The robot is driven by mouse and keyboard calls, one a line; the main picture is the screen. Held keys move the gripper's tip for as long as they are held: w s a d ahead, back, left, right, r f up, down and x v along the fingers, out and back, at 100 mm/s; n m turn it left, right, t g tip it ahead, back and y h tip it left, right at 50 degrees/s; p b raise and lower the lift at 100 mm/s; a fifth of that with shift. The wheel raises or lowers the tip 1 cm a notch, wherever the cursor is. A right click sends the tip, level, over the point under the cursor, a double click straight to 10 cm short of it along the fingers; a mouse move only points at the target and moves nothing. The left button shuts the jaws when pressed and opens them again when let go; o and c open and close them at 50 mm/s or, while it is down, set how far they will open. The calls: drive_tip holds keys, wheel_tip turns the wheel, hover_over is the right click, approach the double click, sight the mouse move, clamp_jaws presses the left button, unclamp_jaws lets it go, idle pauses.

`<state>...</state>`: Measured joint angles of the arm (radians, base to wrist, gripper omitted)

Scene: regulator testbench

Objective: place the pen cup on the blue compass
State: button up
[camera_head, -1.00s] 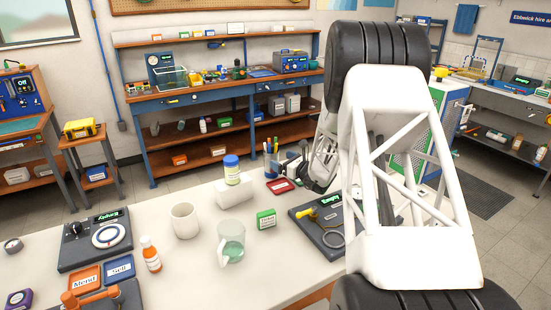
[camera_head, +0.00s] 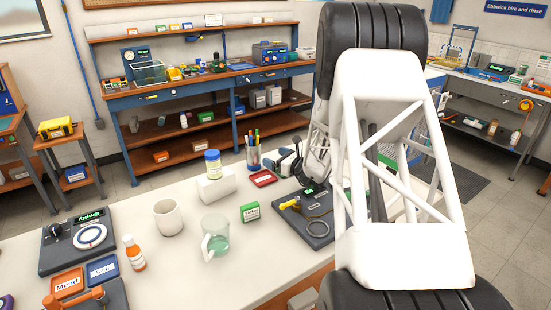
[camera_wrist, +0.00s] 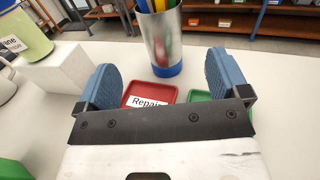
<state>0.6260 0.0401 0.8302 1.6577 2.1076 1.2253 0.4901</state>
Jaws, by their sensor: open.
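The pen cup (camera_head: 253,158) is a clear or silvery cup with a blue base band and several pens. It stands upright at the bench's far edge. In the wrist view the cup (camera_wrist: 163,42) is just beyond my gripper (camera_wrist: 162,82), roughly centred between the two blue fingers. The fingers are open and empty, with a visible gap before the cup. In the head view my gripper (camera_head: 288,164) is right of the cup, partly hidden by my arm. I cannot make out a blue compass; a small purple item (camera_head: 6,302) is cut off at the left edge.
A red tray (camera_wrist: 150,95) labelled Repair lies before the cup, with a green tray (camera_wrist: 200,96) beside it. A white block (camera_head: 216,186) with a blue-lidded jar (camera_head: 213,163) stands left. A mug (camera_head: 168,216), glass jug (camera_head: 215,236) and green box (camera_head: 250,211) are nearer.

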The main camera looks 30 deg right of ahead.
drive_tip(key=shift+a, duration=0.1)
drive_tip(key=s+a+r+n+g+y, duration=0.2)
drive_tip(key=s+a+r+n+g, duration=0.25)
drive_tip(key=a, duration=0.45)
drive_tip(key=s+a+r+n+g+y, duration=0.1)
drive_tip(key=s+a+r+n+g, duration=0.35)
drive_tip(key=a, duration=0.55)
drive_tip(key=s+a+r+n+g+y, duration=0.2)
drive_tip(key=s+a+r+n, duration=0.3)
drive_tip(key=a, duration=0.4)
drive_tip(key=s+a+r+n+g+h, duration=0.1)
drive_tip(key=s+a+n+g+h, duration=0.1)
drive_tip(key=s+a+n, duration=0.4)
drive_tip(key=s+a+r+n+g+h, duration=0.2)
drive_tip(key=s+n, duration=0.1)
drive_tip(key=s, duration=0.5)
drive_tip(key=s+n+h, duration=0.6)
drive_tip(key=s+n, duration=0.2)
drive_tip(key=s, duration=0.8)
drive_tip(key=shift+s+d+r+n+h, duration=0.15)
drive_tip(key=shift+d+r+n+h, duration=0.25)
drive_tip(key=shift+d+r, duration=0.05)
